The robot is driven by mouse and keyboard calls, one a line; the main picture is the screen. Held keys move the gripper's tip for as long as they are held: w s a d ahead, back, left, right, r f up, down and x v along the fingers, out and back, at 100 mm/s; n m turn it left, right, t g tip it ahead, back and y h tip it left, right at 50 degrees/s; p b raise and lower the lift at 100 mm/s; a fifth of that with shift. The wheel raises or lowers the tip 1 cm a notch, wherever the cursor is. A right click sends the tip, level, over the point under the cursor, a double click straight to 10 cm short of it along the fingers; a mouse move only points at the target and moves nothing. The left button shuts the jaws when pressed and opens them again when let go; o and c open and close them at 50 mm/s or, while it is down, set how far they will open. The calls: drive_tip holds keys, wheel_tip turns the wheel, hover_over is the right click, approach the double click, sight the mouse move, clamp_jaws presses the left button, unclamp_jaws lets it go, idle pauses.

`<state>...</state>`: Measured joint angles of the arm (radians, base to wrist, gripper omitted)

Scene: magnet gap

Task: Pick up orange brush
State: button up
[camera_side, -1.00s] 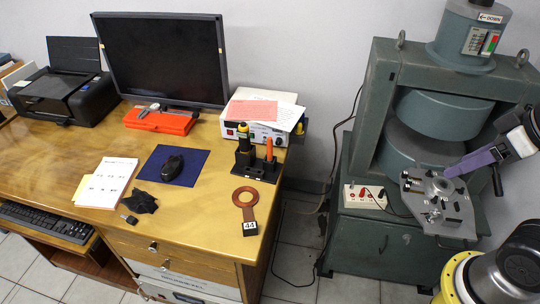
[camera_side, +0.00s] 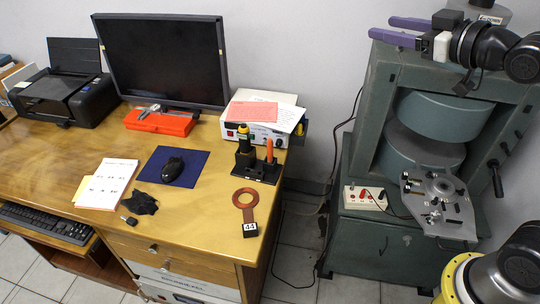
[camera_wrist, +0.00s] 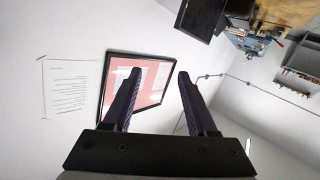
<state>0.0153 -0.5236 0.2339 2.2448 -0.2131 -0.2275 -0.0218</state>
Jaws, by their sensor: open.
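The orange brush (camera_side: 269,151) stands upright in a black holder (camera_side: 262,172) near the right edge of the wooden desk, beside a black and yellow tool (camera_side: 243,139). Only its orange upper part shows clearly; its lower end is hidden in the holder. My gripper (camera_side: 384,28) is high at the upper right, in front of the green magnet's top, with its purple fingers apart and pointing left. It is empty and far from the brush. In the wrist view the open fingers (camera_wrist: 160,74) face a wall, and the brush is not visible there.
A white instrument box (camera_side: 262,131) with papers stands behind the holder. A copper ring (camera_side: 245,198) lies in front of it. The green magnet (camera_side: 375,110) stands right of the desk, across a floor gap. A monitor (camera_side: 160,60) stands behind. The wrist view shows a framed picture (camera_wrist: 153,87).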

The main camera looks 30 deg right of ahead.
sight(270, 145)
drive_tip(key=w+a+f+n+t+y, duration=0.2)
drive_tip(key=w+a+n+y, duration=0.1)
drive_tip(key=w, duration=0.7)
drive_tip(key=w+a+f+n+y, duration=0.15)
drive_tip(key=w+f+y, duration=0.3)
drive_tip(key=f, duration=0.55)
drive_tip(key=s+f+m+g, duration=0.1)
drive_tip(key=s+f, duration=0.1)
drive_tip(key=f, duration=1.2)
drive_tip(key=s+f+m+g, duration=0.1)
drive_tip(key=s+f+m, duration=0.1)
drive_tip(key=f, duration=1.1)
drive_tip(key=shift+n+h, duration=0.25)
drive_tip(key=shift+a+x, duration=0.2)
drive_tip(key=shift+x, duration=3.35)
drive_tip(key=shift+a+x, duration=0.15)
drive_tip(key=shift+x, duration=3.45)
drive_tip(key=shift+s, duration=0.2)
clamp_jaws()
